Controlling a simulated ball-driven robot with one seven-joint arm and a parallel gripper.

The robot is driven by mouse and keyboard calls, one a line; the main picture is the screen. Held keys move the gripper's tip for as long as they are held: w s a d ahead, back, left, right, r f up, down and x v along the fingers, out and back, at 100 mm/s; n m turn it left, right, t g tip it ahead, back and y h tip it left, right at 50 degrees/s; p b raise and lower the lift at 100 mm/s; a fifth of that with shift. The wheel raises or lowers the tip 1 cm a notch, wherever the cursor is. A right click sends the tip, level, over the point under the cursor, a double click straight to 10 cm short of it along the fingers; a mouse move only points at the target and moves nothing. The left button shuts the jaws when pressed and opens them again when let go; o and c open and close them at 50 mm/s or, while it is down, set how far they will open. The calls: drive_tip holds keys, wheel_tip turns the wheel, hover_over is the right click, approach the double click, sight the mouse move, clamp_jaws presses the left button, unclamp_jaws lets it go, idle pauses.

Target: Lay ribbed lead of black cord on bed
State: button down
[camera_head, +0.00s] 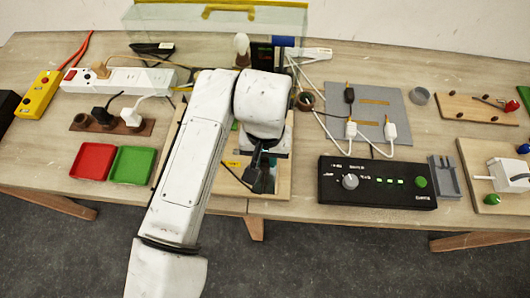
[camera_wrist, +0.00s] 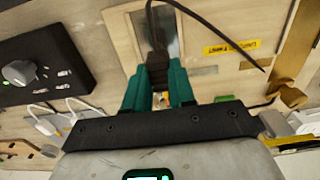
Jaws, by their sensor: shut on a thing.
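My gripper (camera_wrist: 157,88) has two teal fingers, shut on a dark ribbed piece (camera_wrist: 157,66) that seems to be the ribbed lead of the black cord. From it a thick black part runs up the wrist view, and a thin black cord (camera_wrist: 222,38) curves off right. Behind it is a grey, metal-looking bed (camera_wrist: 172,22) set in a pale wooden board (camera_wrist: 205,68). I cannot tell whether the lead touches the bed. In the head view my gripper (camera_head: 262,182) is over the board (camera_head: 283,190), and my arm hides much of it.
A black control box (camera_head: 378,182) with a knob stands right of the board. Red (camera_head: 92,162) and green (camera_head: 132,164) trays lie left. A grey mat (camera_head: 366,112) with white plugs is behind the box. A yellow label (camera_wrist: 230,47) is on the board.

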drive_tip(key=shift+f, duration=0.2)
idle(0.3)
drive_tip(key=shift+f+b, duration=0.35)
drive_tip(key=shift+f, duration=0.25)
drive_tip(key=shift+f, duration=0.1)
drive_tip(key=shift+f, duration=0.5)
drive_tip(key=shift+f, duration=0.6)
idle(1.0)
drive_tip(key=c, duration=0.9)
unclamp_jaws()
drive_tip(key=shift+o, duration=0.2)
wheel_tip(320, 180, up, 11)
drive_tip(key=shift+f+b, duration=0.1)
drive_tip(key=shift+b, duration=0.75)
